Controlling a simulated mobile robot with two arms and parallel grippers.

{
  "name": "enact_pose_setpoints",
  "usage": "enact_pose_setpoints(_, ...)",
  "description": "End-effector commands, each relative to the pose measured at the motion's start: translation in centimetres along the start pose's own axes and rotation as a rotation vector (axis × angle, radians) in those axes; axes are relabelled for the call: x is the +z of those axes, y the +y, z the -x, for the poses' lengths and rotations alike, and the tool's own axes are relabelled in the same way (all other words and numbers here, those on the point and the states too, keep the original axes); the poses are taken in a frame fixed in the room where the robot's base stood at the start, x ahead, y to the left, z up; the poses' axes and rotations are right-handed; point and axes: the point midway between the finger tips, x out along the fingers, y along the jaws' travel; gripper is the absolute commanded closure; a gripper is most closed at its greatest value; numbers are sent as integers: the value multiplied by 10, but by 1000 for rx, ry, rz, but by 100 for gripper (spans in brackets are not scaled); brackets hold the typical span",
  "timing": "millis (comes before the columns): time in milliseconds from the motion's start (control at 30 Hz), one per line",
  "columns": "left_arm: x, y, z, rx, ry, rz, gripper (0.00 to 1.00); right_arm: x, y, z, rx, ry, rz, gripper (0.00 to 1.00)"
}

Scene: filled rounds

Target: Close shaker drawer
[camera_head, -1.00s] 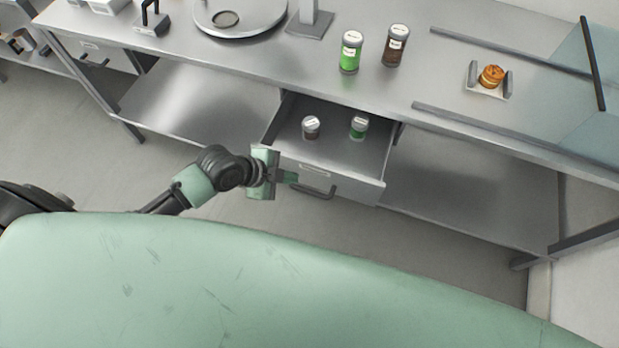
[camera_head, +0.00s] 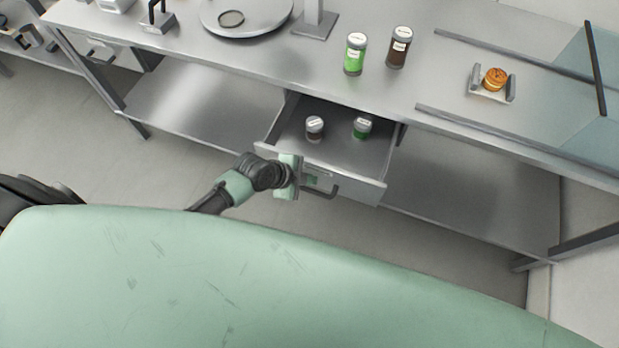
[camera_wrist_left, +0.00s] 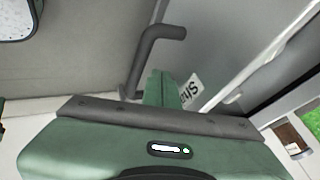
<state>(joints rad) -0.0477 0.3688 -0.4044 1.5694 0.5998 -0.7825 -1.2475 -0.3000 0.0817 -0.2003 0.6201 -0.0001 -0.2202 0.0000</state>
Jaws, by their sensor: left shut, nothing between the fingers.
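The shaker drawer (camera_head: 352,187) stands pulled out under the steel counter. Two small shakers stand inside it, one brown (camera_head: 314,128) and one green (camera_head: 362,127). The drawer's dark bar handle (camera_head: 325,190) is on its front face. My left gripper (camera_head: 313,179) is shut and empty, close against the drawer front beside the handle; I cannot tell whether it touches. In the left wrist view the shut fingers (camera_wrist_left: 161,88) lie next to the handle (camera_wrist_left: 150,52) and partly cover a white label (camera_wrist_left: 190,88). My right gripper is not in view.
On the counter (camera_head: 270,65) stand a green jar (camera_head: 355,54), a brown jar (camera_head: 399,47), a round plate (camera_head: 250,28) and a small holder with a burger (camera_head: 494,80). Open lower shelves flank the drawer. The floor in front is clear.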

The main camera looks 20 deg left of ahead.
Motion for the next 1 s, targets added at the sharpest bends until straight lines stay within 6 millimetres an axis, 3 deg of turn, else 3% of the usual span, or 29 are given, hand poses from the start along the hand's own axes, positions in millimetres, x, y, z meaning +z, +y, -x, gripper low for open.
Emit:
enact_pose_setpoints(267, 2, -21, -14, -4, 0, -3, 100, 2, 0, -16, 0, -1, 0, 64)
enact_pose_setpoints(700, 3, -106, -62, -6, 1, -2, 100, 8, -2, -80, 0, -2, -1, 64)
enact_pose_setpoints(1000, 2, -148, -82, -2, 1, 0, 100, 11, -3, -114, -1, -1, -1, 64)
